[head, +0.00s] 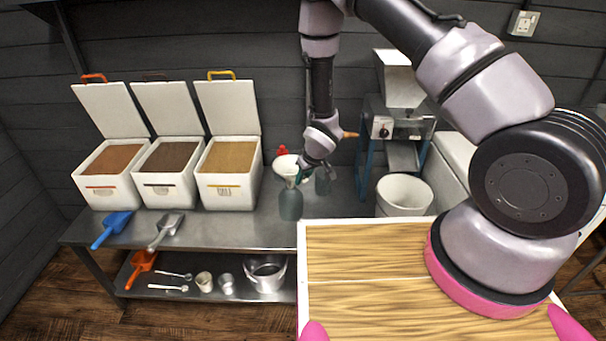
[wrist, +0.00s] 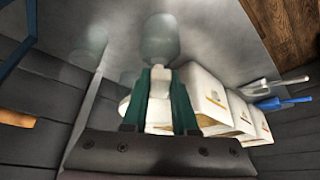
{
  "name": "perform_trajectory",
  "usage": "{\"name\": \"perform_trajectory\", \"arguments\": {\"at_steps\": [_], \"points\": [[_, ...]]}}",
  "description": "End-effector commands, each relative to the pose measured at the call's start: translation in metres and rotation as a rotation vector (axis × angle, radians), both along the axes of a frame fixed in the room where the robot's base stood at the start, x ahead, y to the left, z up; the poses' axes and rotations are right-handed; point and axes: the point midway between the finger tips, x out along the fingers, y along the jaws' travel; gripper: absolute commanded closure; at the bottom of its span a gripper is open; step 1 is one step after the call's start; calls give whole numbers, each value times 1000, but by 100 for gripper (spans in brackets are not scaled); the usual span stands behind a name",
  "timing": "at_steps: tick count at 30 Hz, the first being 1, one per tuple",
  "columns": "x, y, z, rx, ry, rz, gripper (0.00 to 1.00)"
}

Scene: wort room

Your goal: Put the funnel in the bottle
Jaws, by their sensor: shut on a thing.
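The white funnel (head: 285,165) is held in my gripper (head: 299,178), just above the workbench. In the wrist view, my gripper's teal fingers (wrist: 160,80) are shut on the white funnel (wrist: 158,112), seen between them. A grey-green glass bottle (head: 290,205) stands upright on the bench below the funnel, and it also shows past the fingertips in the wrist view (wrist: 160,38). The funnel appears over the bottle's top; I cannot tell whether its spout is inside the neck.
Three open grain bins, brown (head: 112,175), dark (head: 166,178) and tan (head: 228,180), stand left on the steel bench (head: 235,229). A blue scoop (head: 113,228) and a grey scoop (head: 165,230) lie in front. A mill (head: 398,125) and white bucket (head: 404,193) stand right.

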Motion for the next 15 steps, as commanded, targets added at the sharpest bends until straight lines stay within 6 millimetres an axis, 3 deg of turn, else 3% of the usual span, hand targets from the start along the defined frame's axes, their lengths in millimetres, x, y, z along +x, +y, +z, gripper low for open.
{"name": "perform_trajectory", "arguments": {"at_steps": [15], "points": [[0,0,-32,0,1,-1,100]]}}
